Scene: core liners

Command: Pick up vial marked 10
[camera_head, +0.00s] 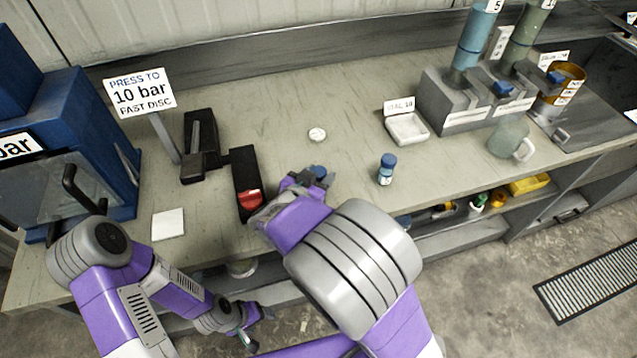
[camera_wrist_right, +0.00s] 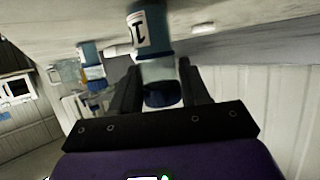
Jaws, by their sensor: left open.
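A small vial with a blue cap (camera_head: 319,171) stands on the bench at my right gripper (camera_head: 308,180), mostly hidden by it. In the right wrist view this vial (camera_wrist_right: 150,40) shows a white label with a "1"; the rest of the marking is turned away. My right gripper's two fingers (camera_wrist_right: 160,88) flank the vial near its cap; whether they press on it is unclear. A second blue-capped vial (camera_head: 386,168) stands to the right, its label too small to read; it also shows in the wrist view (camera_wrist_right: 92,65). My left gripper (camera_head: 259,328) is open and empty, low in front of the bench.
A black holder with a red part (camera_head: 248,185) stands left of my right gripper. A white tray (camera_head: 407,128) and a grey rack with tubes (camera_head: 455,105) are at back right. A round white disc (camera_head: 317,134) lies behind. A blue press (camera_head: 80,125) stands at left.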

